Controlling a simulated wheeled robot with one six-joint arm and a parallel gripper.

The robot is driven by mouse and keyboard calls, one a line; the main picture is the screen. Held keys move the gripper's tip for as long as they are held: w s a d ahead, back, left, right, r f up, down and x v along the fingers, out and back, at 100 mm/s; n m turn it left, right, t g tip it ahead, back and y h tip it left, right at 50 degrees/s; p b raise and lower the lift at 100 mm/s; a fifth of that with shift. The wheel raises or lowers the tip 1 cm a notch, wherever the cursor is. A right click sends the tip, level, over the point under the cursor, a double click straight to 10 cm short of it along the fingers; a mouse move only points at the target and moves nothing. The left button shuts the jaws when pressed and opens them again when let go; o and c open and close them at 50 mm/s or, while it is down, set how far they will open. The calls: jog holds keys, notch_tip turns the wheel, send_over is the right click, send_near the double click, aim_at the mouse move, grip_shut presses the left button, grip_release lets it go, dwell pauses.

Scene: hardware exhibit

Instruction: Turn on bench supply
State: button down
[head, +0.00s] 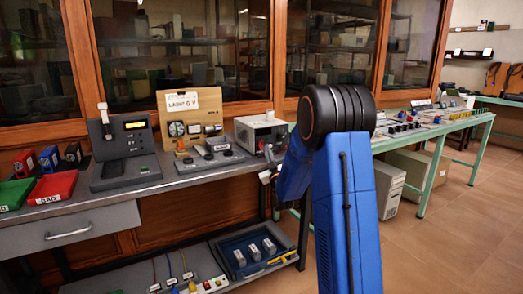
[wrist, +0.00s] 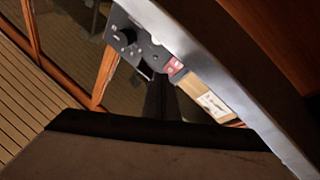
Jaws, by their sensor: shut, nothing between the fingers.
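A light grey box with a dark front and a round dial (head: 262,134) stands on the bench right of the wooden lamp board; it looks like the bench supply, though its switch is too small to make out. My gripper (head: 268,168) is in front of it at the bench edge, partly hidden by my blue arm. It is shut and empty. Contact with the box cannot be told. In the wrist view, a grey panel with a black knob (wrist: 125,38) shows at the top, apart from my dark gripper (wrist: 165,105); I cannot tell which device it is.
A wooden board marked LAMP 6 V (head: 190,110) and a dark console with a yellow display (head: 127,145) stand to the left. Red (head: 53,187) and green (head: 15,193) trays lie farther left. A lower shelf holds a blue tray (head: 257,252). Floor is clear at right.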

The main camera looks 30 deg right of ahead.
aim_at(262, 145)
jog(key=shift+w+f, duration=0.3)
jog(key=shift+w, duration=0.5)
jog(key=shift+w, duration=0.1)
dwell(1.5)
jog(key=shift+w+f, duration=0.1)
jog(key=shift+w, duration=0.2)
jog(key=shift+w+f, duration=0.15)
jog(key=shift+w, duration=0.15)
dwell(0.8)
jog(key=shift+s, duration=0.1)
jog(key=shift+s+r, duration=0.3)
jog(key=shift+s, duration=0.35)
jog(key=s, duration=0.1)
jog(key=s+r, duration=0.1)
jog(key=s, duration=0.2)
jog(key=shift+s+r, duration=0.3)
jog(key=shift+r, duration=0.05)
dwell(0.4)
